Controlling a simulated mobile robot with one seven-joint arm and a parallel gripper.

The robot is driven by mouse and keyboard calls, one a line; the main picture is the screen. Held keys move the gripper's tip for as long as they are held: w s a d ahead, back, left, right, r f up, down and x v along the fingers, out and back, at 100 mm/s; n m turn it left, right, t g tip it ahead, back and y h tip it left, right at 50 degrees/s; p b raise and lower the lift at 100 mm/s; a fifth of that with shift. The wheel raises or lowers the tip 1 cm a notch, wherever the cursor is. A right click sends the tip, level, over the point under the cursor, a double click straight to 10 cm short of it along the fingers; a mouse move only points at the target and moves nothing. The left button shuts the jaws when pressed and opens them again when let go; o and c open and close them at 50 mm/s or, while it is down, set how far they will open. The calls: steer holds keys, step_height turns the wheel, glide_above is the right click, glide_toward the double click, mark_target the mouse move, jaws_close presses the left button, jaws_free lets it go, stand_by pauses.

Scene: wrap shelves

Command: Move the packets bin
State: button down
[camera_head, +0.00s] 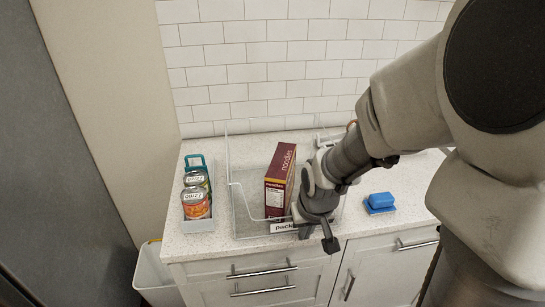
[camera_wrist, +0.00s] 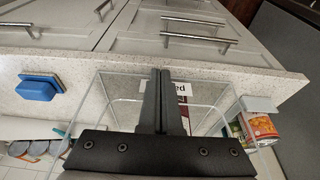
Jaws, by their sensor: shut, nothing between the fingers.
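The packets bin (camera_head: 238,208) is a clear, open-topped bin on the counter, with a partly hidden white label reading "pack" at its front. A dark red noodles box (camera_head: 280,180) stands upright in it. My gripper (camera_head: 329,243) is at the bin's front right, and my wrist hides part of that side. In the wrist view, my gripper (camera_wrist: 161,72) has its fingers together, with nothing between them. They overlap the clear bin (camera_wrist: 218,97) and cover part of its label (camera_wrist: 181,88). I cannot tell whether they touch the bin.
A low bin (camera_head: 199,225) with cans stands to the left; a can (camera_wrist: 259,127) also shows in the wrist view. A blue sponge-like block (camera_head: 380,201) lies to the right. The tiled wall is behind. Drawers with bar handles (camera_head: 262,271) are below the counter's front edge.

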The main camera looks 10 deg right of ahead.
mark_target(295, 235)
steer(key=w+f, duration=0.1)
steer(key=f, duration=0.1)
steer(key=w+f+b, duration=0.1)
steer(key=w+f, duration=0.1)
steer(key=w+f+b, duration=0.1)
steer(key=f, duration=0.1)
steer(key=shift+w+f, duration=0.2)
steer(key=shift+w, duration=0.75)
steer(key=shift+w, duration=0.1)
